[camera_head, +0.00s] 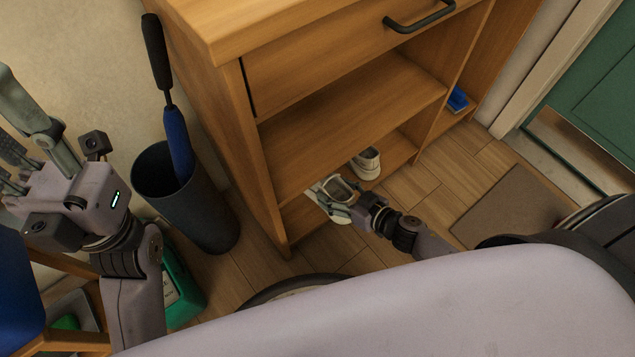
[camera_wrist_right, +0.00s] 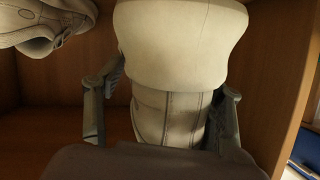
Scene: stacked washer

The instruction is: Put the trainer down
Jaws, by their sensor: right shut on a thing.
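My right gripper (camera_head: 335,191) is shut on a white trainer (camera_head: 327,208) at the lowest compartment of the wooden cabinet (camera_head: 352,112). In the right wrist view, the trainer (camera_wrist_right: 180,45) sits between the two fingers (camera_wrist_right: 163,110), one against each side. I cannot tell whether its sole touches the cabinet's bottom board. A second white trainer (camera_head: 366,164) stands in the same compartment, apart from the held one; it also shows in the right wrist view (camera_wrist_right: 45,24). My left gripper (camera_head: 22,150) is raised at the left edge, fingers spread, holding nothing visible.
A dark umbrella stand (camera_head: 205,215) with a blue umbrella (camera_head: 178,140) stands left of the cabinet. A blue object (camera_head: 457,99) lies in the cabinet's right section. A brown mat (camera_head: 510,205) lies before the green door (camera_head: 595,95). A green container (camera_head: 180,285) stands on the floor.

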